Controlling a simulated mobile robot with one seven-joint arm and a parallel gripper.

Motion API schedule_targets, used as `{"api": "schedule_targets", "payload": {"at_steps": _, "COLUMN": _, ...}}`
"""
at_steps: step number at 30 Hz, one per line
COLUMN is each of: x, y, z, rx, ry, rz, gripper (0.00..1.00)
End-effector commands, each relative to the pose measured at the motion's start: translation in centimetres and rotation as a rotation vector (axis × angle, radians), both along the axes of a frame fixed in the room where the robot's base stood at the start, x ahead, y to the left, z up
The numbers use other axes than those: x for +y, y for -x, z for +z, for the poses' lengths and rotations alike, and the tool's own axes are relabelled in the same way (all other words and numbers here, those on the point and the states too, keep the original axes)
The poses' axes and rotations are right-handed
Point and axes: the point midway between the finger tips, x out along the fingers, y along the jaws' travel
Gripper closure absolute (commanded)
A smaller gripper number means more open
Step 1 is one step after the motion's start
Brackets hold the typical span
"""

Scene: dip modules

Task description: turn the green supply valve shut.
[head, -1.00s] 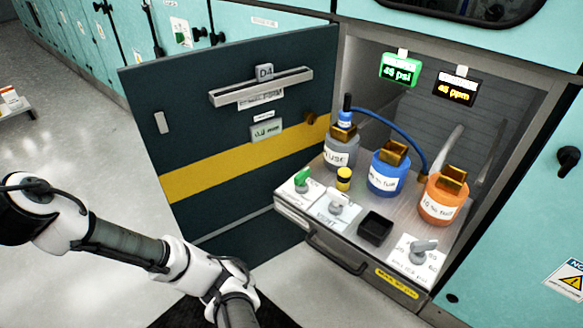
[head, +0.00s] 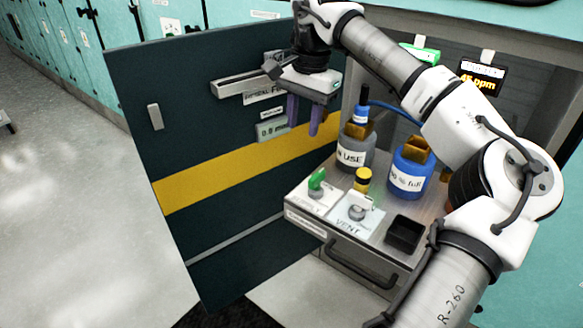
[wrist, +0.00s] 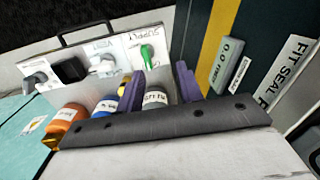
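The green supply valve (head: 317,180) is a small green handle on a white plate marked SUPPLY, at the front left corner of the pulled-out tray (head: 285,196). In the wrist view the green handle (wrist: 147,53) shows beyond the fingers. My gripper (head: 303,130) hangs above and behind the valve, in front of the open door, with its purple fingers pointing down. The fingers are apart with nothing seen between them, and they do not touch the valve. In the wrist view my gripper (wrist: 160,85) is also open.
The grey VENT valve (head: 357,212) is just right of the supply valve. The dark door (head: 170,110) stands open at left. An orange bottle (wrist: 65,118) shows in the wrist view.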

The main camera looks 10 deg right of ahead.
Motion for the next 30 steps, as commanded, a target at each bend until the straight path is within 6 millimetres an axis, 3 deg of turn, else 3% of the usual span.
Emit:
{"api": "schedule_targets", "payload": {"at_steps": 1, "x": -1.8, "y": 0.6, "z": 0.2, "rx": 0.011, "ry": 0.035, "rz": -0.021, "gripper": 0.64}}
{"api": "schedule_targets", "payload": {"at_steps": 3, "x": -3.3, "y": 1.1, "z": 0.4, "rx": 0.023, "ry": 0.063, "rz": -0.033, "gripper": 0.64}}
{"api": "schedule_targets", "payload": {"at_steps": 6, "x": -4.0, "y": 1.3, "z": 0.0, "rx": 0.031, "ry": 0.078, "rz": -0.039, "gripper": 0.64}}
{"api": "schedule_targets", "payload": {"at_steps": 11, "x": -4.0, "y": 1.4, "z": -2.4, "rx": 0.031, "ry": 0.075, "rz": -0.036, "gripper": 0.64}}
{"api": "schedule_targets", "payload": {"at_steps": 21, "x": -3.9, "y": 1.4, "z": -9.6, "rx": 0.030, "ry": 0.073, "rz": -0.035, "gripper": 0.64}}
{"api": "schedule_targets", "payload": {"at_steps": 30, "x": -3.8, "y": 1.3, "z": -13.0, "rx": 0.028, "ry": 0.073, "rz": -0.036, "gripper": 0.64}}
